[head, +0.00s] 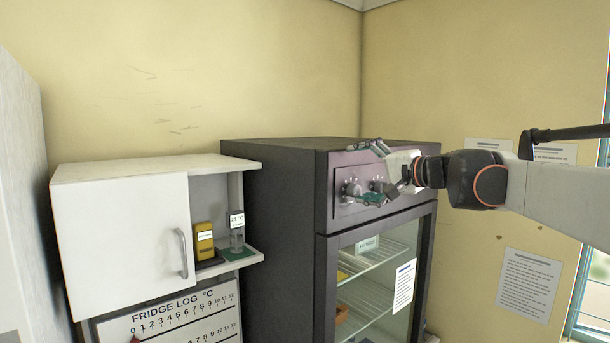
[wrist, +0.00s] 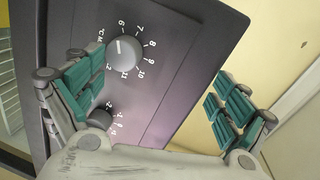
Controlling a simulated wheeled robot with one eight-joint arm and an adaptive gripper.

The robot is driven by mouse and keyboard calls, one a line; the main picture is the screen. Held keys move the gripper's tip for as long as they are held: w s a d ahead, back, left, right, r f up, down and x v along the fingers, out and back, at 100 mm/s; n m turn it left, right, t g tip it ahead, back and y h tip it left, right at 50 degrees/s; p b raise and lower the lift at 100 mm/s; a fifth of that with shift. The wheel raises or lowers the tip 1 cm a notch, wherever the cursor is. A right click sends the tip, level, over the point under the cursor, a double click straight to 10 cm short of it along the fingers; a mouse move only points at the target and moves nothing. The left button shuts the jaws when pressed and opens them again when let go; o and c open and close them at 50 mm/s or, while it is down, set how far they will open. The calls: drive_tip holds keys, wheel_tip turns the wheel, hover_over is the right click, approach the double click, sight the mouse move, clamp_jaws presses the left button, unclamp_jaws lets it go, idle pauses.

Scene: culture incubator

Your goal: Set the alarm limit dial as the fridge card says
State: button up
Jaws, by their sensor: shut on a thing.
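My gripper (head: 371,172) is at the control panel (head: 338,204) on top of the glass-door fridge (head: 282,190). In the wrist view, its teal-padded fingers (wrist: 160,95) stand wide apart with nothing seen between the pads. A grey dial (wrist: 124,54) with a white mark pointing up-left, near 6, has numbers up to 11 around it. The left finger is close beside it; contact is unclear. A second dial (wrist: 99,117) is partly hidden by that finger. Which is the alarm limit dial is unclear. A white card (head: 403,286) on the fridge door is too small to read.
A white cabinet (head: 125,240) stands left of the fridge, with a yellow device (head: 204,241) on its open shelf. Below is a board headed FRIDGE LOG °C (head: 190,326). Wall notices (head: 528,284) hang at right. The right wall is close to the fridge.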

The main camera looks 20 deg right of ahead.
drive_tip(key=s, duration=0.2)
drive_tip(key=s+r, duration=0.1)
drive_tip(key=s, duration=0.1)
drive_tip(key=s+d+r, duration=0.1)
drive_tip(key=s, duration=0.1)
drive_tip(key=shift+s+r, duration=0.2)
drive_tip(key=shift+s, duration=0.05)
drive_tip(key=c, duration=0.7)
drive_tip(key=shift+f+p+v, duration=0.15)
drive_tip(key=shift+f+v, duration=0.25)
drive_tip(key=shift+v, duration=1.35)
drive_tip(key=shift+f+p+v, duration=0.1)
drive_tip(key=shift+f+v, duration=0.35)
drive_tip(key=shift+v, duration=1.3)
drive_tip(key=shift+f+p+v, duration=0.15)
drive_tip(key=shift+f+v, duration=0.25)
drive_tip(key=shift+v, duration=1.4)
drive_tip(key=shift+s, duration=0.1)
